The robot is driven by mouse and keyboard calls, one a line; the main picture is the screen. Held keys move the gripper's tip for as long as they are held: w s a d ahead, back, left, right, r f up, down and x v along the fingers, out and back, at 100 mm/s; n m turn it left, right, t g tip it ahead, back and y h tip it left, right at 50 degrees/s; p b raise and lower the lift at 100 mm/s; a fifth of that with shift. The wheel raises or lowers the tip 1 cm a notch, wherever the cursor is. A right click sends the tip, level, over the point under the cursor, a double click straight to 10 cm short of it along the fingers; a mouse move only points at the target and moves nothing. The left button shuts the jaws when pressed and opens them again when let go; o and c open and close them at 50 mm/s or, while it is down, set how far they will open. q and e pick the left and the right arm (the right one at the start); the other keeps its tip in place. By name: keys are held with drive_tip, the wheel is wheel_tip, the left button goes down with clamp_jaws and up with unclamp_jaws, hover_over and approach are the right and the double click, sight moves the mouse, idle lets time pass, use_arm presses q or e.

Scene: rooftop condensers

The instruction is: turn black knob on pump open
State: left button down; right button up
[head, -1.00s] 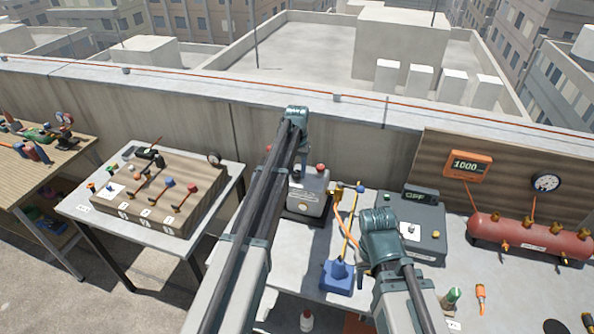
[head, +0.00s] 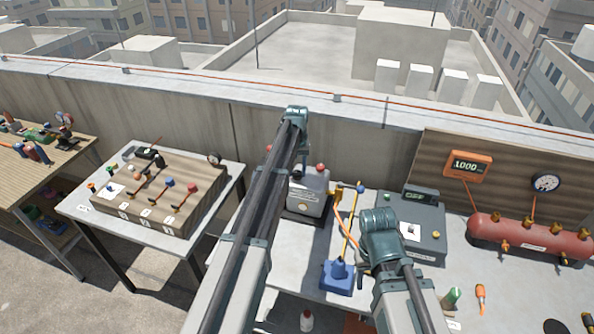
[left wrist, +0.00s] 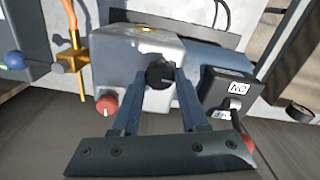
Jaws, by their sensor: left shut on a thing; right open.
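The pump is a grey box-shaped unit (head: 310,197) on the middle table, behind my left arm in the head view. It also shows in the left wrist view (left wrist: 120,55). Its black knob (left wrist: 160,74) sits between the two fingertips of my left gripper (left wrist: 160,82), which is shut on it.
A red knob (left wrist: 107,105) and a switch box (left wrist: 230,92) are close to my left fingers. A blue-based stand (head: 338,278), a grey case (head: 425,235) and a red tank (head: 530,236) are to the right.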

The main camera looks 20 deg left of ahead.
sight(297, 172)
use_arm(q)
drive_tip(key=shift+c, duration=2.2)
unclamp_jaws()
drive_tip(key=shift+r, duration=0.1)
wheel_tip(297, 172, up, 14)
drive_tip(key=p, duration=1.3)
drive_tip(key=shift+f+p, duration=0.2)
drive_tip(key=shift+p, duration=0.2)
